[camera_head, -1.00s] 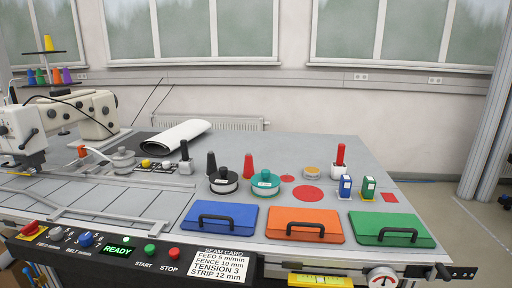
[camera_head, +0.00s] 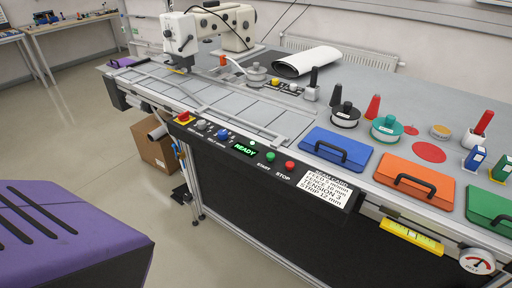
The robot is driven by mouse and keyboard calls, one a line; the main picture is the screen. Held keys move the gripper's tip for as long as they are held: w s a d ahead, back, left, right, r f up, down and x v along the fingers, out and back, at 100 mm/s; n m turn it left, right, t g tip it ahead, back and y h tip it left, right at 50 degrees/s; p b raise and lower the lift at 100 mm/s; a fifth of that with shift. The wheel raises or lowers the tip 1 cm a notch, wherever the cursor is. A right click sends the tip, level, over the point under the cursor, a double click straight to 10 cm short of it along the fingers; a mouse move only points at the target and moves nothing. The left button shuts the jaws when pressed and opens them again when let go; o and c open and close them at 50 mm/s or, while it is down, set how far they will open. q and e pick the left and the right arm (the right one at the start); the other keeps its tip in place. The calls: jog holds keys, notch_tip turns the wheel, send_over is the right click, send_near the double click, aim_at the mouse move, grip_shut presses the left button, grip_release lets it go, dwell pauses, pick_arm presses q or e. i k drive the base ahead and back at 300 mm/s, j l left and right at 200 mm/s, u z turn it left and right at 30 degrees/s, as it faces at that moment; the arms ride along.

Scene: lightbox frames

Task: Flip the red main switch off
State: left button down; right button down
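The red main switch (camera_head: 184,116) is a red rotary knob on a yellow plate. It sits at the left end of the black control panel (camera_head: 212,132) along the table's front edge. The knob is small here, and I cannot tell its exact setting. The green display (camera_head: 245,149) on the same panel reads READY. Neither of my grippers is in view, and nothing touches the switch.
Right of the switch are small knobs, a green START button (camera_head: 270,156) and a red STOP button (camera_head: 290,166). A purple slotted body (camera_head: 75,240) fills the lower left. A cardboard box (camera_head: 155,150) stands under the table.

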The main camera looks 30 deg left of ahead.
aim_at(183, 117)
jog(key=u, duration=1.6)
jog(key=i+j+u, duration=0.25)
jog(key=i+j, duration=0.2)
jog(key=i+j+u, duration=0.25)
jog(key=i, duration=0.45)
jog(key=j, duration=0.1)
